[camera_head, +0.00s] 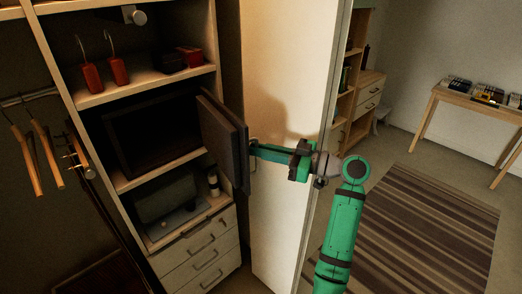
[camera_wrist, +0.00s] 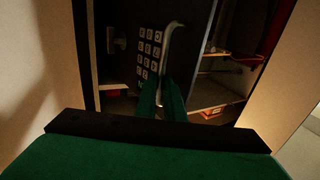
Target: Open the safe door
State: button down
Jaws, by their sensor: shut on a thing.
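The dark safe (camera_head: 150,132) sits on a middle shelf of the closet. Its thick door (camera_head: 222,138) stands swung out to the right, well away from the safe's front. The wrist view shows the door's face with a keypad (camera_wrist: 149,50) and a pale curved handle (camera_wrist: 171,42) beside it. My gripper (camera_head: 254,148) reaches the outer side of the door from the right. In the wrist view its green fingers (camera_wrist: 161,95) are shut on the lower part of the handle. The exact contact is partly hidden by the fingers.
Red and dark items lie on the shelf (camera_head: 150,82) above the safe. Drawers (camera_head: 203,255) are below. Hangers (camera_head: 45,152) hang at left. A striped rug (camera_head: 420,235) covers open floor.

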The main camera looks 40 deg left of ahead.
jog(key=c, duration=1.9)
grip_release()
jog(key=shift+w+a+f, duration=0.1)
jog(key=shift+a+f, duration=0.2)
jog(key=shift+o, duration=0.2)
jog(key=shift+s+a+r, duration=0.1)
jog(key=shift+s, duration=0.1)
jog(key=v, duration=1.1)
jog(key=shift+a, duration=0.1)
